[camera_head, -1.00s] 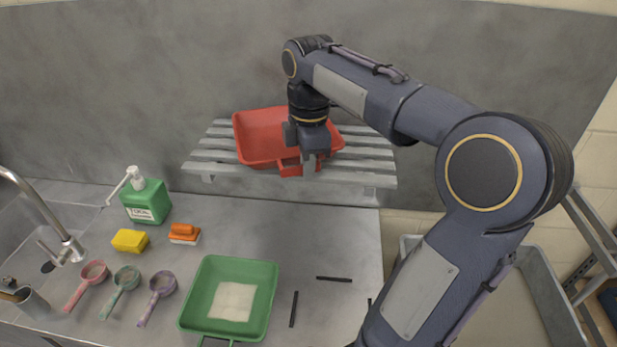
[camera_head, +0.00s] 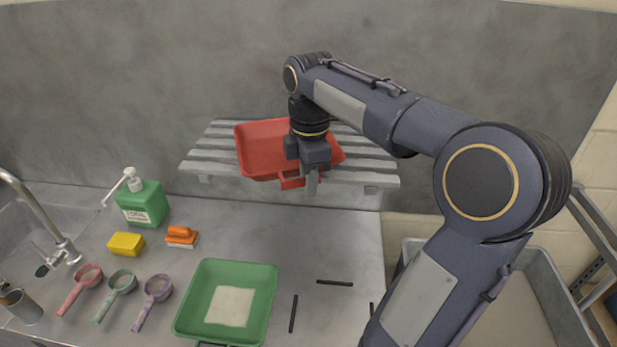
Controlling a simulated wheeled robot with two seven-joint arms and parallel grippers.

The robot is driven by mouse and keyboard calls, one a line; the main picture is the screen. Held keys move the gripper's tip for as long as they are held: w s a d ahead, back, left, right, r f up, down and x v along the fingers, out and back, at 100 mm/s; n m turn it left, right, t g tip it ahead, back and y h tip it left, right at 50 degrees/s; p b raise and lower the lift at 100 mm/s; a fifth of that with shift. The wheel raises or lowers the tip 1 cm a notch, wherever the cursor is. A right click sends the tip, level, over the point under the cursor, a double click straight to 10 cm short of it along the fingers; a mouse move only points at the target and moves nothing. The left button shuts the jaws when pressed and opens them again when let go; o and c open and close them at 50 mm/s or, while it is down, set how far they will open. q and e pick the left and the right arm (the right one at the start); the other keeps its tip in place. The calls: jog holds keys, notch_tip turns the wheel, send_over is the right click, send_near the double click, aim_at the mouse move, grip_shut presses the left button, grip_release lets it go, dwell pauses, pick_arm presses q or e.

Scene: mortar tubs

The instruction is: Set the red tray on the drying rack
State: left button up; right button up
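The red tray (camera_head: 262,152) is at the drying rack (camera_head: 215,155), a grey slatted shelf on the back wall. It sits level over the slats and looks to be resting on them, though its underside is hidden. My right gripper (camera_head: 311,184) points down at the tray's front edge, and its fingers are at the red front handle (camera_head: 291,183). It appears shut on that handle; the gripper body covers part of the tray's right side. My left gripper is out of view.
A green tray (camera_head: 268,290) with a pale patch inside lies on the counter. Several scoops, a yellow sponge (camera_head: 126,244), an orange brush (camera_head: 181,236) and a green soap bottle (camera_head: 143,203) stand left. Dark bars (camera_head: 334,283) lie right. A grey tub (camera_head: 540,285) is beyond my arm.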

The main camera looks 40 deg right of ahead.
jog(key=shift+r, duration=0.3)
notch_tip(320, 180, up, 12)
jog(key=s+a+f+m+t+y, duration=0.1)
jog(key=s+a+f+m+t, duration=0.1)
jog(key=s+a+f+m, duration=0.4)
jog(key=s+a+f+m+t+y, duration=0.2)
jog(key=s+a+f+m, duration=0.4)
jog(key=a+f, duration=0.6)
notch_tip(320, 180, down, 4)
jog(key=shift+s+r+m+t+y, duration=0.2)
jog(key=shift+s+m+t+y, duration=0.1)
jog(key=shift+m+t, duration=0.55)
